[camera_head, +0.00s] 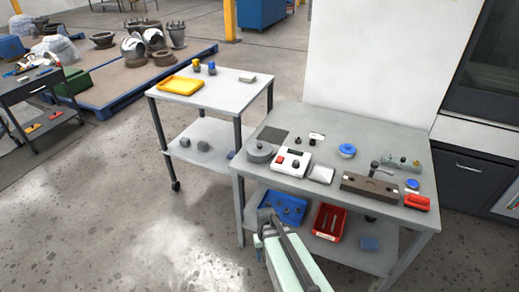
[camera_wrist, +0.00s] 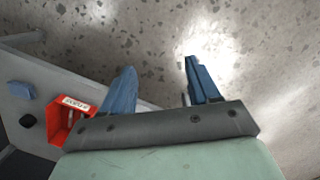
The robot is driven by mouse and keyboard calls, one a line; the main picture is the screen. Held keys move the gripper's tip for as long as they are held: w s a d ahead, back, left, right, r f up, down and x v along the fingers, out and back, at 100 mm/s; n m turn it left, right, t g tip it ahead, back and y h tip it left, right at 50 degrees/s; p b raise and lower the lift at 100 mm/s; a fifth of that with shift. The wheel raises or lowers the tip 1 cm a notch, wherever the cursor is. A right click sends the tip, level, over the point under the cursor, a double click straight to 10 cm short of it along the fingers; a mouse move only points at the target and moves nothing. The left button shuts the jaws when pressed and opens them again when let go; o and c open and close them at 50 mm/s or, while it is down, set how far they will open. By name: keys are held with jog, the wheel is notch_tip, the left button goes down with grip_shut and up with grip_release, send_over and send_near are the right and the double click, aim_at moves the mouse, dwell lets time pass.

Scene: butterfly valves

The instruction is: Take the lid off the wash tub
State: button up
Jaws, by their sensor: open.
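A low round grey tub (camera_head: 260,151), seemingly the wash tub, sits at the left of the grey workbench top. Its top looks covered by a flat grey lid with a small knob, but it is too small to tell the lid from the tub. My gripper (camera_head: 266,216) is in front of the bench, lower than its top and well apart from the tub. In the wrist view, my gripper (camera_wrist: 159,68) has its two blue fingers spread with nothing between them. The tub is not in the wrist view.
The workbench (camera_head: 290,118) also holds a white box with a red button (camera_head: 292,162), a blue handwheel (camera_head: 347,150), a brown block fixture (camera_head: 369,186) and a red item (camera_head: 416,202). A blue bin (camera_head: 284,207) and red bin (camera_head: 329,222) are on its shelf. A cart (camera_head: 225,86) stands left.

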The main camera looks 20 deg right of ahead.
jog(key=w+d+r+t, duration=0.2)
jog(key=w+d+r, duration=0.1)
jog(key=w+r, duration=0.4)
jog(key=w+d+r+t, duration=0.1)
jog(key=w+d+r, duration=0.2)
jog(key=w+r, duration=0.35)
notch_tip(320, 180, up, 22)
jog(key=n+t, duration=0.2)
jog(key=t, duration=0.1)
send_over(260, 145)
jog(key=s, duration=0.5)
jog(key=x, duration=1.3)
jog(key=shift+w+d+f, duration=0.1)
jog(key=shift+w+d, duration=0.05)
jog(key=shift+w, duration=0.1)
jog(key=shift+c, duration=0.2)
jog(key=shift+t, duration=0.3)
grip_shut()
